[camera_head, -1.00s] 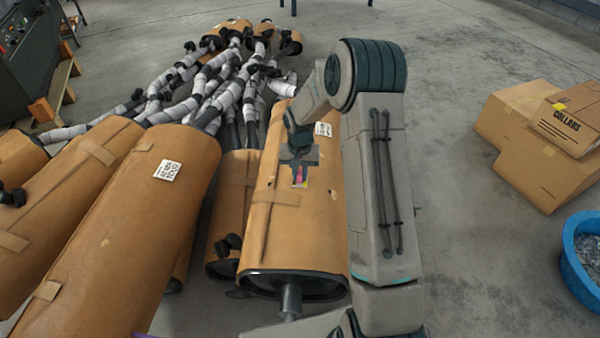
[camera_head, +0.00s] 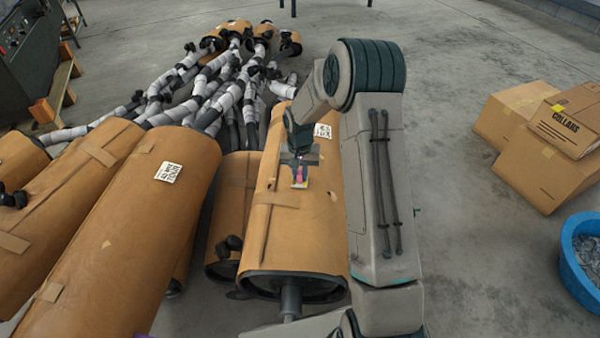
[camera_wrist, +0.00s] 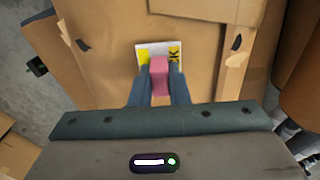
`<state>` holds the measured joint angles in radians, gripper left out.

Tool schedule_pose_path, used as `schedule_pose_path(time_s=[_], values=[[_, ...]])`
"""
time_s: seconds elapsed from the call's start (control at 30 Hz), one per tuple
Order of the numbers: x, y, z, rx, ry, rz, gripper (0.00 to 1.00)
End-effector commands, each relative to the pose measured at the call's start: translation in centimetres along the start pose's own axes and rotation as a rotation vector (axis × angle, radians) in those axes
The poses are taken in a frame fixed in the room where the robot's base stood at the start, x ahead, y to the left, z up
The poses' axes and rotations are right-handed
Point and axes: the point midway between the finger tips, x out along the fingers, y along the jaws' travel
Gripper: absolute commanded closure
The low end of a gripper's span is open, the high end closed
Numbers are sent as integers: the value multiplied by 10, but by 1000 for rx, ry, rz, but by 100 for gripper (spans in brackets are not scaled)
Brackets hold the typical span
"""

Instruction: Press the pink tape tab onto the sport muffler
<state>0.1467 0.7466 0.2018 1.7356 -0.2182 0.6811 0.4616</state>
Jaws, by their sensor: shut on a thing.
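A muffler in brown wrapping (camera_head: 258,222) lies below my gripper (camera_head: 299,176), with a dark rim and pipe stub at its near end. A white label (camera_head: 323,130) sits higher on it, its print too small to read surely. My gripper is shut on the pink tape tab (camera_wrist: 159,74), which shows between both fingers in the wrist view. Just beyond the tab is a white and yellow label (camera_wrist: 174,53) on the wrapping, partly covered by the fingers and tab. Whether the tab touches the wrapping or label, I cannot tell.
Other wrapped mufflers lie to the left, one with a white label (camera_head: 168,172). Wrapped pipes (camera_head: 205,90) spread behind them. Cardboard boxes (camera_head: 545,150) and a blue tub (camera_head: 577,262) stand on the right. Bare floor (camera_head: 450,200) lies between my arm and the boxes.

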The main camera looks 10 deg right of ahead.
Motion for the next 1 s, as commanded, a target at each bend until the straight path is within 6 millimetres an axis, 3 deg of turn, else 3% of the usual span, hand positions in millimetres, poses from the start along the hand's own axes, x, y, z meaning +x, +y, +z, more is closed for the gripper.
schedule_pose_path(time_s=[1.0], values=[[10,0,0,0,-1,0,100]])
